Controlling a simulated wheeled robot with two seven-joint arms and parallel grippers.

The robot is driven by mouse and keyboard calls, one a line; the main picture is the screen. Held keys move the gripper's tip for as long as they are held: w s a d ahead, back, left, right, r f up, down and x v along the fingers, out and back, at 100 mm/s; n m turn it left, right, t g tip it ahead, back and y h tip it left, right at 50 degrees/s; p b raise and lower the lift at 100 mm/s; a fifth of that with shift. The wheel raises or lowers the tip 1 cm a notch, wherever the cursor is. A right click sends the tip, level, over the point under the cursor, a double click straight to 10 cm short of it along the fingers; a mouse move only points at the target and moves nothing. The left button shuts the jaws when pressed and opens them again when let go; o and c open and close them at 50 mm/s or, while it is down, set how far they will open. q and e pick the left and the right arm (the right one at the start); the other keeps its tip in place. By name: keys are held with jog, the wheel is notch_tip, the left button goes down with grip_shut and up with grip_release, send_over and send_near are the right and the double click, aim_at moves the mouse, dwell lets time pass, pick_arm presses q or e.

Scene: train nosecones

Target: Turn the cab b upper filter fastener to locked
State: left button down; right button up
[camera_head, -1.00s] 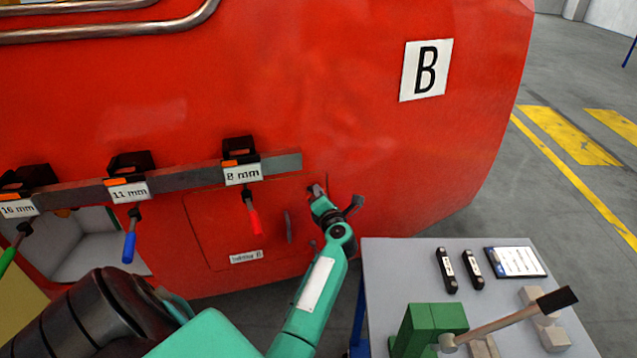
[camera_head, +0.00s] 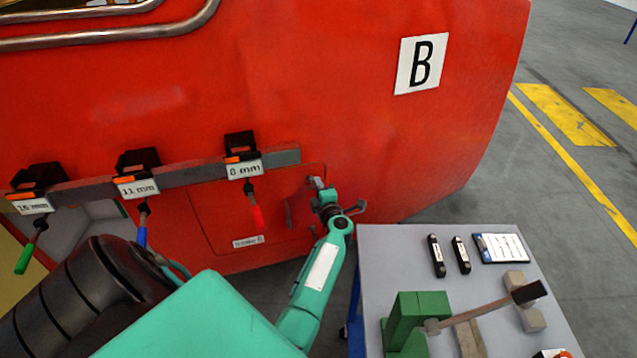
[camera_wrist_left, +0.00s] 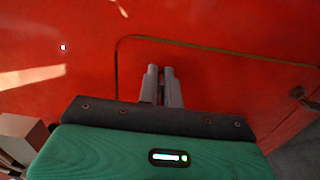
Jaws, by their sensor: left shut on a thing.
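The filter hatch (camera_head: 222,215) is a red panel with a thin dark outline on the lower side of the red cab marked B (camera_head: 421,64). My left gripper (camera_head: 317,183) reaches up to the hatch's upper right corner. In the left wrist view its two grey fingers (camera_wrist_left: 161,75) are close together at the outlined edge, shut on a small part, seemingly the upper fastener. The fingers and wrist hide nearly all of this part, so I cannot tell its angle. Another small dark fitting (camera_wrist_left: 297,92) shows at the right in that view. My right gripper is not in view.
A grey rail (camera_head: 190,172) above the hatch carries holders labelled 8, 11 and 16 mm with hanging red, blue and green-handled tools. A grey table (camera_head: 395,262) at the right holds a mallet (camera_head: 480,315), green block, two black items and a clipboard (camera_head: 501,248).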

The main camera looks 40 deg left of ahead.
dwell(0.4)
pick_arm(q)
jog(key=c, duration=1.6)
grip_release()
jog(key=shift+d, duration=0.1)
